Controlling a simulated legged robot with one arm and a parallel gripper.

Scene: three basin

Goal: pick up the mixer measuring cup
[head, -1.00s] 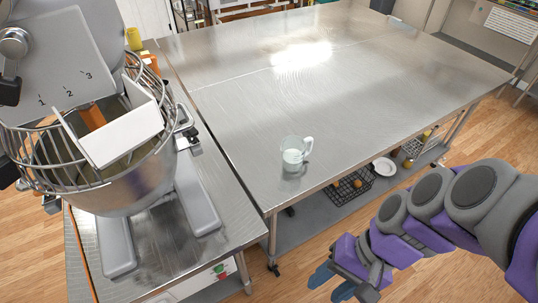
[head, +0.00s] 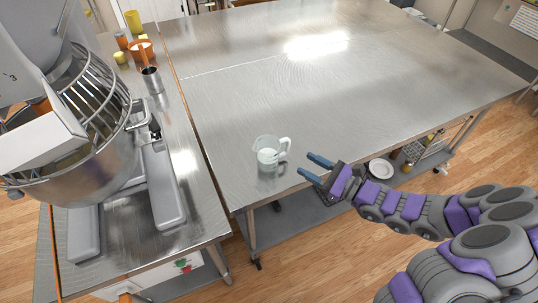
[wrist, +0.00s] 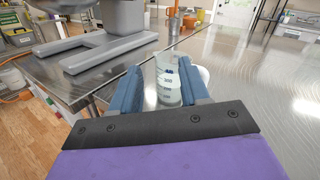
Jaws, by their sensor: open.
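The measuring cup (head: 266,155) is clear with a handle on its right side in the head view. It stands upright on the steel table (head: 330,100) near the front edge. In the wrist view the cup (wrist: 168,82) shows its markings and appears ahead between my two blue fingers. My gripper (head: 310,168) is open, to the right of the cup in the head view, with a gap between fingertips and cup. In the wrist view my gripper (wrist: 158,82) has nothing between its pads that clearly touches them.
A large mixer (head: 100,150) with a wire guard stands on a separate steel counter at the left. Orange and yellow containers and a metal cup (head: 152,80) stand behind it. The table beyond the measuring cup is clear. A plate (head: 380,168) lies on the shelf below.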

